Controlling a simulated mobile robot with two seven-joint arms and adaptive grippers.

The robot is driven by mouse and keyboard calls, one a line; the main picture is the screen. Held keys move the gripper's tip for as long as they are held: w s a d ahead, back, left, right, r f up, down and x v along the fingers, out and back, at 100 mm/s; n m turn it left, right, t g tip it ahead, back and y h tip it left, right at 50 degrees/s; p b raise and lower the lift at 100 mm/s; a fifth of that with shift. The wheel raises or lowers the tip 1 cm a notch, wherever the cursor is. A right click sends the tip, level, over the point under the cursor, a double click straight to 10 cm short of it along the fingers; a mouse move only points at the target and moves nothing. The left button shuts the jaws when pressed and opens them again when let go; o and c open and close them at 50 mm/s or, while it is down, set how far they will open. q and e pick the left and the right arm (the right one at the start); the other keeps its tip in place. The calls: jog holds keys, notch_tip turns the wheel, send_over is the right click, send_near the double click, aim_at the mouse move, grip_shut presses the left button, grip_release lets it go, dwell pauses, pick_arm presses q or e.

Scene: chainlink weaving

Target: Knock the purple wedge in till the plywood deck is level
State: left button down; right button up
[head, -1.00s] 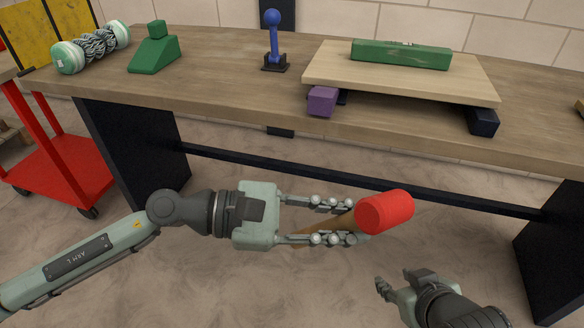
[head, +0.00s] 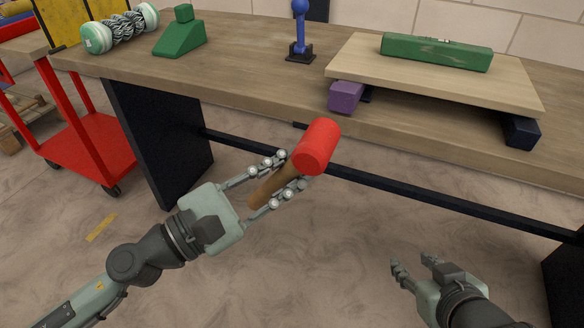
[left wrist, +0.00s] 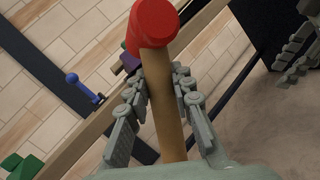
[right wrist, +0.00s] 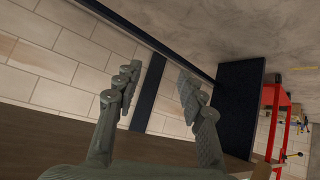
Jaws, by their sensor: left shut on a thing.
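The purple wedge (head: 345,96) sticks out from under the front left of the plywood deck (head: 430,80) on the workbench. A dark support block (head: 521,131) sits under the deck's right end. A green spirit level (head: 436,52) lies on the deck; its bubble is too small to read. My left gripper (head: 285,172) is shut on the wooden handle of a mallet with a red head (head: 317,146). It holds the mallet in front of the bench, below and left of the wedge. The mallet also fills the left wrist view (left wrist: 152,27). My right gripper (head: 414,263) is open and empty, low in front of the bench.
A red cart (head: 85,140) is at the left.

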jog(key=shift+a, duration=0.1)
pick_arm(q)
jog(key=shift+s+a+b, duration=0.15)
jog(key=shift+b, duration=0.5)
pick_arm(e)
jog(key=w+a+r+t+y, duration=0.2)
jog(key=w+a+r+t, duration=0.1)
jog(key=a+r, duration=0.1)
pick_arm(q)
jog(key=w, duration=0.1)
jog(key=w+d+p, duration=0.1)
jog(key=w, duration=0.1)
jog(key=w+p, duration=0.1)
jog(key=w, duration=0.1)
jog(key=shift+d+r, duration=0.1)
jog(key=shift+d, duration=0.25)
pick_arm(e)
jog(key=s+d+f+g+h, duration=0.2)
jog(key=s+d+f+g, duration=0.2)
jog(key=s+d+f, duration=0.1)
jog(key=shift+d+f+h, duration=0.3)
jog(key=shift+d, duration=0.3)
pick_arm(q)
jog(key=shift+w, duration=0.1)
jog(key=shift+w+d, duration=0.2)
jog(key=shift+w, duration=0.5)
